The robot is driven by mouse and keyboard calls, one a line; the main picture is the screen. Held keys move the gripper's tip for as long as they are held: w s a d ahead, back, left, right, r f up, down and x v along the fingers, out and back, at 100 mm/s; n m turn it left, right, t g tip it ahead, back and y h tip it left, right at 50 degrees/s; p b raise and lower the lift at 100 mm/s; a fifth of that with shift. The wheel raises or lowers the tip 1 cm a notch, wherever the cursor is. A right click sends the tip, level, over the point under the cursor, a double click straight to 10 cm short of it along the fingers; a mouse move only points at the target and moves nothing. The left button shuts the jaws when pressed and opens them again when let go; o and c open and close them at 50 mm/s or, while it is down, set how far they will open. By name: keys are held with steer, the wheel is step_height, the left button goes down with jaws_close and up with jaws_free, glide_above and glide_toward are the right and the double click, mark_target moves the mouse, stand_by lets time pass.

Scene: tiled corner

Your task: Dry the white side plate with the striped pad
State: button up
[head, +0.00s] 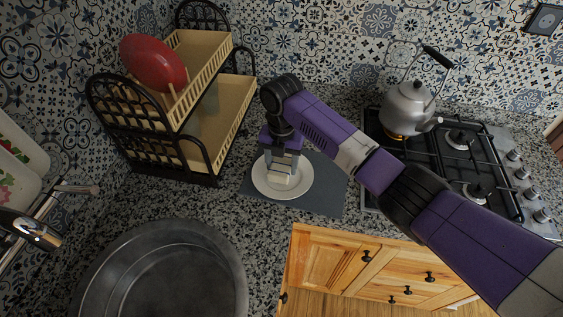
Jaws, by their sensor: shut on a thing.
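The white side plate (304,184) lies flat on a dark grey mat on the granite counter. My gripper (284,168) points down over the middle of the plate. It is shut on the striped pad (280,180), a small pale block with light yellow parts. The pad is at the plate's centre and seems to touch its surface, though the gripper partly hides the contact.
The grey mat (328,201) lies under the plate. A two-tier dish rack (207,125) with a red plate (153,63) stands at the back left. A steel sink (165,275) is front left. A kettle (407,108) sits on the gas hob (450,165) at right.

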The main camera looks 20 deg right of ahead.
mark_target(284, 173)
steer(key=shift+s+d+p, duration=0.55)
steer(key=shift+s+d, duration=0.15)
steer(key=shift+s, duration=0.15)
steer(key=shift+s+d+f, duration=0.2)
steer(key=shift+s+d, duration=0.4)
steer(key=shift+s, duration=0.2)
steer(key=shift+s+d+f, duration=0.15)
steer(key=shift+s+d, duration=0.45)
steer(key=shift+s, duration=0.15)
steer(key=shift+w+a, duration=0.3)
steer(key=shift+a, duration=0.35)
steer(key=shift+w+a, duration=0.3)
steer(key=shift+a, duration=0.3)
steer(key=shift+w+a+r+b, duration=0.1)
steer(key=shift+w+a+b, duration=0.1)
steer(key=shift+w+a, duration=0.3)
steer(key=shift+w+a+r+b, duration=0.1)
steer(key=shift+w+a+b, duration=0.2)
steer(key=shift+a, duration=0.45)
steer(key=shift+w+a+r+b, duration=0.15)
steer(key=shift+w+a, duration=0.25)
steer(key=shift+a, duration=0.2)
steer(key=shift+s+d+p, duration=0.4)
steer(key=shift+s+p, duration=0.1)
steer(key=shift+p, duration=0.15)
steer(key=shift+s+d+f, duration=0.1)
steer(key=shift+s+d, duration=0.3)
steer(key=shift+s, duration=0.1)
steer(key=shift+s+d, duration=1.4)
steer(key=shift+s, duration=0.2)
